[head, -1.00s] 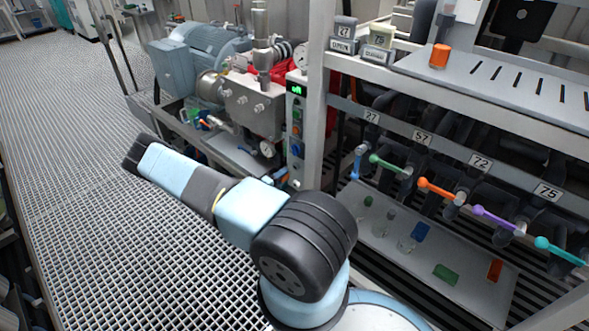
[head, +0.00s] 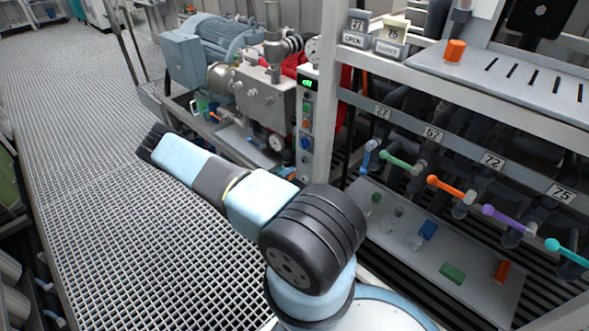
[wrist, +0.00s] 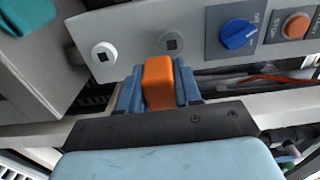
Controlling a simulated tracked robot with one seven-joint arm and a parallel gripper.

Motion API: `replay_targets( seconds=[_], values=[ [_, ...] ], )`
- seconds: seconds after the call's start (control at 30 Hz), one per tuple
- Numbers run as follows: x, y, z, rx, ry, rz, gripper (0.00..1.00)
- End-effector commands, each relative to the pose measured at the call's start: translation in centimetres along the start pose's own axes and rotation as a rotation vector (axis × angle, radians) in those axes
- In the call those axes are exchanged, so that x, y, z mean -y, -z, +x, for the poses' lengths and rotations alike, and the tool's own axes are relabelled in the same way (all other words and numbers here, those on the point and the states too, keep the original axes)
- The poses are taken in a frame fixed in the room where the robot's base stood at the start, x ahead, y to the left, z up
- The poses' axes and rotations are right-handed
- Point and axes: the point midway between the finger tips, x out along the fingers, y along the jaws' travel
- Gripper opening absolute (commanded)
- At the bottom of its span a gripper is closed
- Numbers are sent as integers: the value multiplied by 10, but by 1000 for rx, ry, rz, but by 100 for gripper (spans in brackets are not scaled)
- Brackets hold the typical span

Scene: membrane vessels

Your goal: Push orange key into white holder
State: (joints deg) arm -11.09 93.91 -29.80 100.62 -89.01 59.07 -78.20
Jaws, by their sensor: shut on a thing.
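In the wrist view my gripper (wrist: 158,92) has its blue fingers shut on the orange key (wrist: 158,80), which sticks out past the fingertips toward a grey panel. The white holder (wrist: 104,53) is a round white ring with a dark square hole on that panel, up and left of the key. A grey round holder (wrist: 171,42) with a similar dark hole is just above the key tip. I cannot tell how far the key is from the panel. In the head view I cannot clearly make out the gripper, the key or the holders.
The panel also carries a blue knob (wrist: 238,34) and an orange button (wrist: 295,25). A teal thing (wrist: 28,15) is at the wrist view's upper left. In the head view a shelf rack with coloured valve handles (head: 445,187) stands at right, and a pump unit (head: 262,98) stands behind the arm.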

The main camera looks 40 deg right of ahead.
Motion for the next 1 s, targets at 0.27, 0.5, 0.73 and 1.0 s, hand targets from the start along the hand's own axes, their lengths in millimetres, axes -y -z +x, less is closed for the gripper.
replay_targets(
  seconds=[0.27, 0.5, 0.73, 1.0],
  values=[
    [-61, 3, -2, 3, -9, -14, 0],
    [-91, 0, -7, -3, -3, 4, 0],
    [-98, -3, -9, -6, 3, 14, 0],
    [-98, -3, -9, -6, 3, 14, 0]
  ],
)
